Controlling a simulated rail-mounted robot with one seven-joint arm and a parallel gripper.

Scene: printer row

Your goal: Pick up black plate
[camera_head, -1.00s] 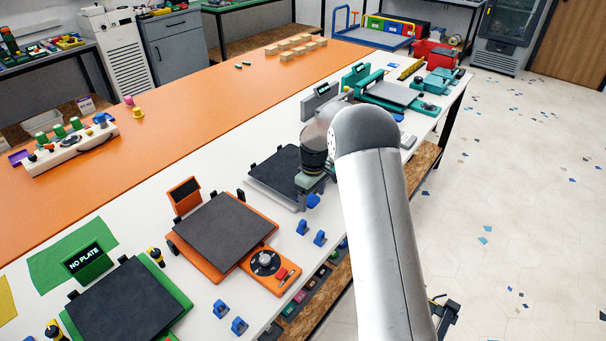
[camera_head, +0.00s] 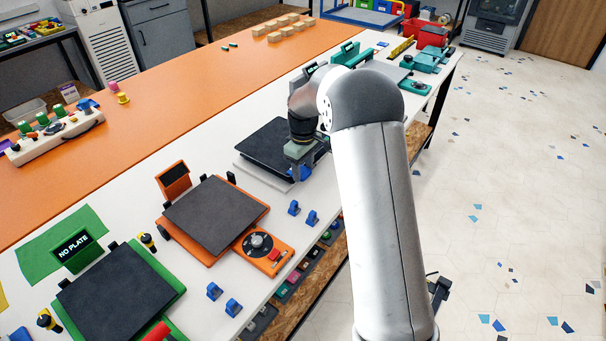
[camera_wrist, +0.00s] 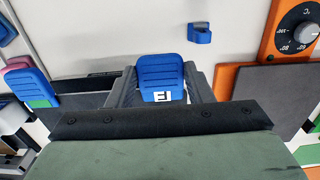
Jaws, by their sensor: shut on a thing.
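A black plate (camera_head: 268,143) is at the middle of the white bench, over a pale grey base (camera_head: 262,175) whose left and front edges show. My gripper (camera_head: 302,168) is at the plate's right front corner. In the wrist view my gripper (camera_wrist: 160,92) has a grey finger on each side of a blue piece with a white mark (camera_wrist: 160,72), and it is shut on it. The blue piece also shows under the gripper in the head view. How it joins the plate is hidden by the gripper. The plate looks slightly above the base, but the gap is unclear.
An orange printer (camera_head: 190,245) and a green printer (camera_head: 165,275), each with a dark plate, stand at the left. Small blue holders (camera_head: 312,217) line the front edge. A teal printer (camera_head: 412,87) stands farther back. The orange worktop (camera_head: 150,130) is mostly clear.

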